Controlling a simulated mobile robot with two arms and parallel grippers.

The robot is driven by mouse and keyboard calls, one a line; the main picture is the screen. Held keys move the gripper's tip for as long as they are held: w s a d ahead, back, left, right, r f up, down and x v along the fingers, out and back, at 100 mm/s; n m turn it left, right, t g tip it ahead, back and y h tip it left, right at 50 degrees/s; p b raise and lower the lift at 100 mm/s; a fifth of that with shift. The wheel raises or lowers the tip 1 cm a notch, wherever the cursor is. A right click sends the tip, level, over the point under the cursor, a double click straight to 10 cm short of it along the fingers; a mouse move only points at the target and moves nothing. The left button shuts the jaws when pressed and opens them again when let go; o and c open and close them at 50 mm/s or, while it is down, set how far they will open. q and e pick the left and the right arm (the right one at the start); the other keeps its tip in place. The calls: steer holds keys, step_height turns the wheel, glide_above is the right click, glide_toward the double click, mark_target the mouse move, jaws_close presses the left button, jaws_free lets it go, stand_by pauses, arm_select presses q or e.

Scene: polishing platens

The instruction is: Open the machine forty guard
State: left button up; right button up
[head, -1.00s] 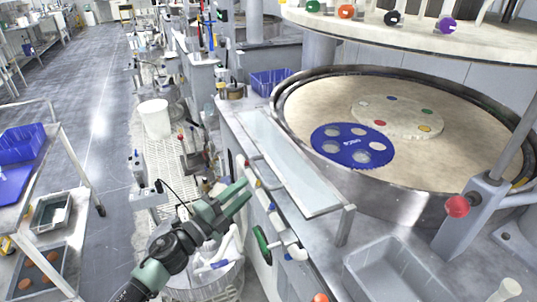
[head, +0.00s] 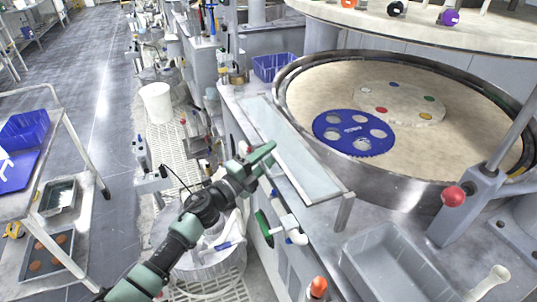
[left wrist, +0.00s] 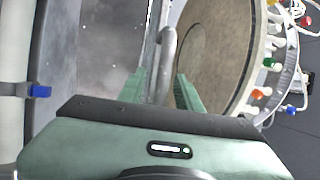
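A pale translucent guard panel (head: 292,150) in a grey metal frame lies low along the front edge of the machine, before the round platen (head: 310,95). No machine number is readable. My left gripper (head: 264,160) is at the panel's near long edge, around its middle. In the left wrist view, the two green fingers (left wrist: 162,92) stand apart, with a grey rounded bar (left wrist: 168,45) showing between and beyond them. I cannot tell whether they touch it. My right gripper is in neither view.
A blue carrier disc (head: 353,132) lies on the platen. A red-knobbed lever (head: 453,196) and grey sink (head: 385,262) are at the right.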

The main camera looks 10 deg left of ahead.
arm_select(q)
jaws_close()
